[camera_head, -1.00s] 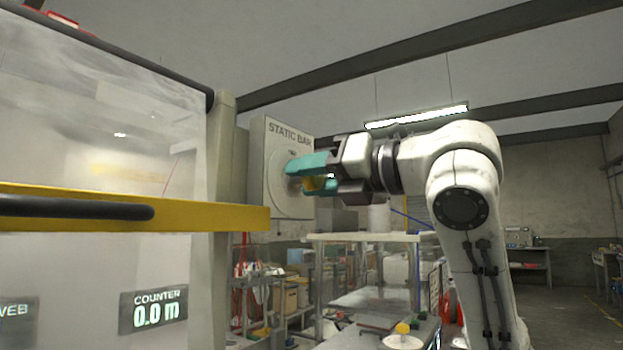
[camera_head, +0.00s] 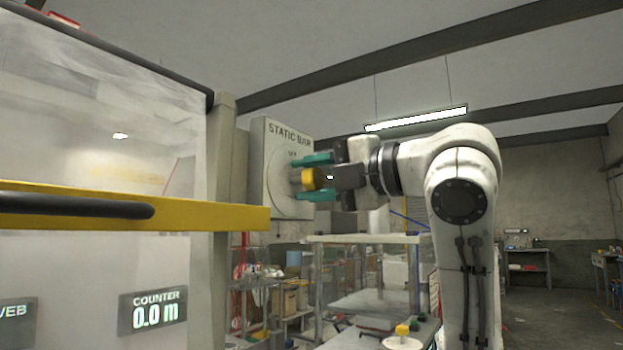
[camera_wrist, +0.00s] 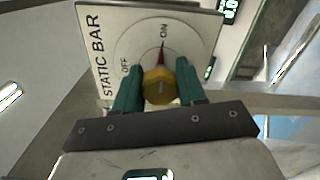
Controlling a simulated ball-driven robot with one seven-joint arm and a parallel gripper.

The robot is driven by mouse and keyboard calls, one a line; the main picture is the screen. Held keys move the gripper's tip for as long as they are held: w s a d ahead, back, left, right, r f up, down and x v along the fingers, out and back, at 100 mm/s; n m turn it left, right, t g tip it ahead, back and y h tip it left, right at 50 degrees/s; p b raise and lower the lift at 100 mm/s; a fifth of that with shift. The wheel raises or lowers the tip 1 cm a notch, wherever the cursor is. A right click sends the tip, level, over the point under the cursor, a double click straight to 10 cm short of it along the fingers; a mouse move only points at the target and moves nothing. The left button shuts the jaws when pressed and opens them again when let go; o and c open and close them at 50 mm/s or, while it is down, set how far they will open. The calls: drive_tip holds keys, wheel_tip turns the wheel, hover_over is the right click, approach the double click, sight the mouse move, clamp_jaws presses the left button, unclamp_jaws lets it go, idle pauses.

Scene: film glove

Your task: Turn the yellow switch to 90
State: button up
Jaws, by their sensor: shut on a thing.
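The yellow switch (camera_head: 308,180) is on the dial of a grey-white panel (camera_head: 275,134) marked STATIC BAR. In the wrist view the yellow switch (camera_wrist: 159,88) sits between the two teal fingers of my gripper (camera_wrist: 159,72). My gripper (camera_head: 302,177) is shut on it, one finger above and one below in the head view. A red pointer (camera_wrist: 161,57) on the dial points toward the ON mark (camera_wrist: 164,29). The OFF mark (camera_wrist: 125,65) is partly beside the left finger.
A machine with a yellow rail (camera_head: 236,216), a dark bar handle (camera_head: 90,206) and a counter display (camera_head: 153,312) reading 0.0 m stands at the left. A shelf and bench (camera_head: 372,240) stand below my arm. Open floor shows at the right.

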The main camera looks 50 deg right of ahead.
drive_tip(key=shift+d+m, duration=0.1)
drive_tip(key=shift+m, duration=0.2)
idle(0.4)
drive_tip(key=o, duration=1)
drive_tip(key=shift+o, duration=0.2)
drive_tip(key=s+b, duration=0.2)
drive_tip(key=s, duration=0.8)
drive_tip(key=shift+s+d, duration=0.15)
drive_tip(key=shift+s, duration=0.25)
